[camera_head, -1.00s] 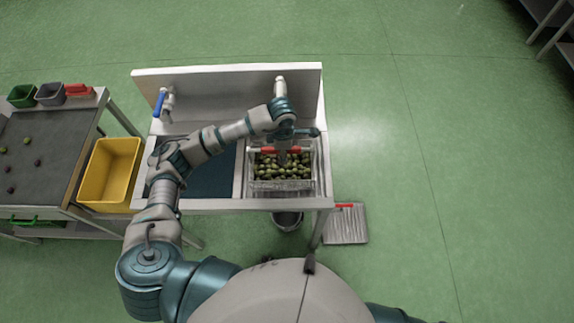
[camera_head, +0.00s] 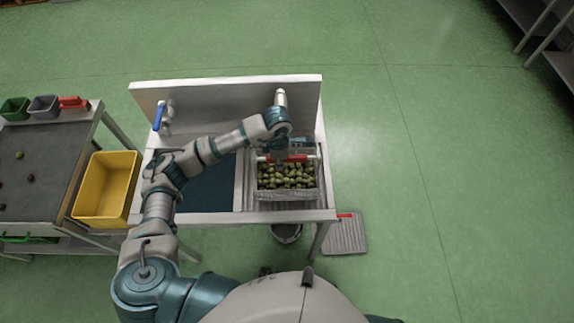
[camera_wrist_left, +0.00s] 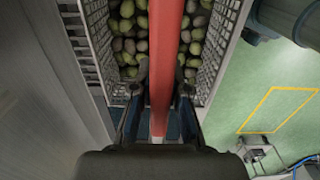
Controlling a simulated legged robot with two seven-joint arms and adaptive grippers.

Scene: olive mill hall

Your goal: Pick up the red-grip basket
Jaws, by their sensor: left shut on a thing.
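The red-grip basket (camera_head: 287,195) is a wire-mesh basket full of green and dark olives. It is in the right basin of the sink, and the head view does not show clearly whether its base touches the bottom. Its red grip (camera_head: 298,158) runs across the top; in the left wrist view the red grip (camera_wrist_left: 166,50) runs lengthwise between my fingers. My left gripper (camera_head: 280,162) comes from above and is shut on the red grip. The left wrist view shows the fingers of my left gripper (camera_wrist_left: 162,78) on either side of it. My right gripper is not seen.
The sink's back panel (camera_head: 220,93) rises behind the basket, with a blue-handled tap (camera_head: 158,115) at left and a white spout (camera_head: 280,97) near my wrist. A yellow bin (camera_head: 105,190) stands left. A bucket (camera_head: 286,233) and red-handled tray (camera_head: 345,235) are below.

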